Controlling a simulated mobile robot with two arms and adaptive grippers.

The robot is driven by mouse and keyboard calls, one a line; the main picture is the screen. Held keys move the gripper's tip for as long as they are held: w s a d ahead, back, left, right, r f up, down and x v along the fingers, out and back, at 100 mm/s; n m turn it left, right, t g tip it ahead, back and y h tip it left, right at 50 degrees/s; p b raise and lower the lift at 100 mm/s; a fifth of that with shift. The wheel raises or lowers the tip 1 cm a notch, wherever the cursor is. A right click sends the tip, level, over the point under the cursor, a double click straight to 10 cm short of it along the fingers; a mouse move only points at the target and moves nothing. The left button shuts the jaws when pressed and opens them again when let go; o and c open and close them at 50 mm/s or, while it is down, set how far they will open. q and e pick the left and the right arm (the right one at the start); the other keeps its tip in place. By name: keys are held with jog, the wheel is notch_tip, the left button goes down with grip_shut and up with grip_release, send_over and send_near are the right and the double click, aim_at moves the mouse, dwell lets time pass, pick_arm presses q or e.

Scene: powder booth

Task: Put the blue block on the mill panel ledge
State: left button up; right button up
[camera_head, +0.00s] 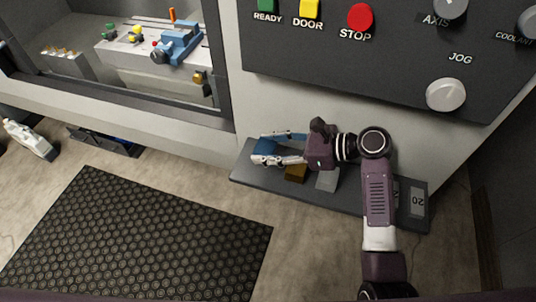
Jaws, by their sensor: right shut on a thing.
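The blue block (265,147) is at the left end of the mill panel ledge (350,201), a dark grey shelf under the control panel. My right gripper (262,147) reaches left over the ledge, its two fingers shut on the blue block, one on each side. The fingers hide part of the block. I cannot tell whether the block touches the ledge or is held just above it. My left gripper is not in view.
An orange-brown block (295,174) and a light grey block (327,181) sit on the ledge below my right gripper. The control panel (390,60) with buttons and knobs is above. A black mat (140,240) lies on the floor. The mill window (130,60) is at upper left.

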jog(key=shift+s+f, duration=0.1)
jog(key=shift+f, duration=0.4)
notch_tip(320, 180, down, 3)
jog(key=shift+r+p, duration=0.15)
jog(key=shift+p, duration=0.15)
jog(key=shift+w, duration=0.2)
jog(key=shift+f, duration=0.35)
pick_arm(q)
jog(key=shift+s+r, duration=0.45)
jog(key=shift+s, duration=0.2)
pick_arm(e)
jog(key=o, duration=1.4)
jog(key=shift+f, duration=0.1)
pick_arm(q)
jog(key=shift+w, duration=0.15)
pick_arm(e)
jog(key=shift+d, duration=0.1)
